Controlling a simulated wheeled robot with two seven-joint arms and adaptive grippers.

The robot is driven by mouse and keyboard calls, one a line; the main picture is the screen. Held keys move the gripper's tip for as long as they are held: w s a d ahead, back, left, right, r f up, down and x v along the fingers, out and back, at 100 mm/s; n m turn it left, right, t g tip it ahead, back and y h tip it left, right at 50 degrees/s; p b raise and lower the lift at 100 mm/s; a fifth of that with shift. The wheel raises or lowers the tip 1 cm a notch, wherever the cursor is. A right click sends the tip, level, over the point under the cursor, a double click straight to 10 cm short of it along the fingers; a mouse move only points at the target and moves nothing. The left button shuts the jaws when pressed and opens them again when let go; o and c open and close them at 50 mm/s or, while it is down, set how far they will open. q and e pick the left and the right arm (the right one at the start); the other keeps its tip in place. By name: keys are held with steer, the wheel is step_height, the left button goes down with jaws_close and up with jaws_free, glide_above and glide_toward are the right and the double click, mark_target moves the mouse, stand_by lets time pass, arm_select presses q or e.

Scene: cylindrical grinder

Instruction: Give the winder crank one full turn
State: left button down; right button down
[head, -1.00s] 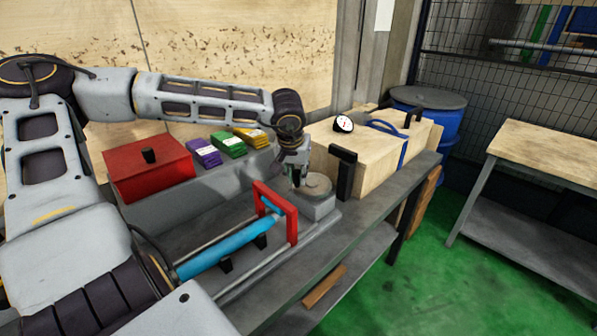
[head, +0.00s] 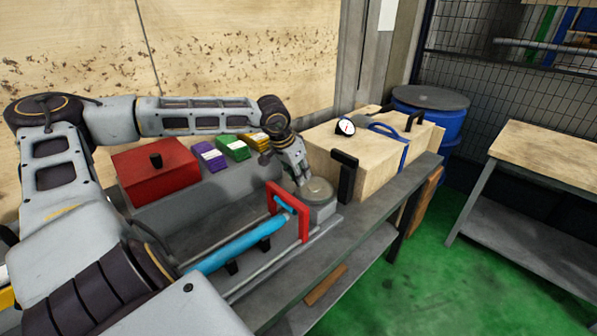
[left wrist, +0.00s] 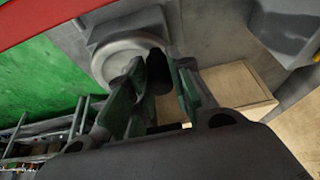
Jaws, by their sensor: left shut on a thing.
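The winder crank (head: 319,190) is a pale grey disc on a grey block at the right end of the grey machine. In the left wrist view its round disc (left wrist: 118,58) lies beyond my fingers, with a black upright handle (left wrist: 157,72) at its edge. My left gripper (head: 301,180) reaches down to the left rim of the disc in the head view. Its green-padded fingers (left wrist: 157,84) stand on both sides of the black handle, shut on it. The handle is hidden behind the fingers in the head view. My right gripper is not in view.
A red frame (head: 303,222) with a blue cylinder (head: 235,246) stands just in front of the crank. A black post (head: 347,178) and wooden box (head: 375,165) are to its right. A red box (head: 155,175) and purple, green and yellow packs are at the left.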

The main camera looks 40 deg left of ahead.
arm_select(q)
steer(key=shift+w+a+m+h+p, duration=0.25)
steer(key=shift+w+m+p, duration=0.2)
steer(key=shift+m, duration=0.45)
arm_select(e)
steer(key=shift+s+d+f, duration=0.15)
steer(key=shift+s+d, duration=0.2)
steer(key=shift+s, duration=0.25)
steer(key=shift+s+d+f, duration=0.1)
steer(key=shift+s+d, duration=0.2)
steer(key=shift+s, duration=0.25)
arm_select(q)
steer(key=c, duration=1.3)
jaws_free()
steer(key=shift+s, duration=0.1)
steer(key=shift+r, duration=0.2)
steer(key=shift+v, duration=5.75)
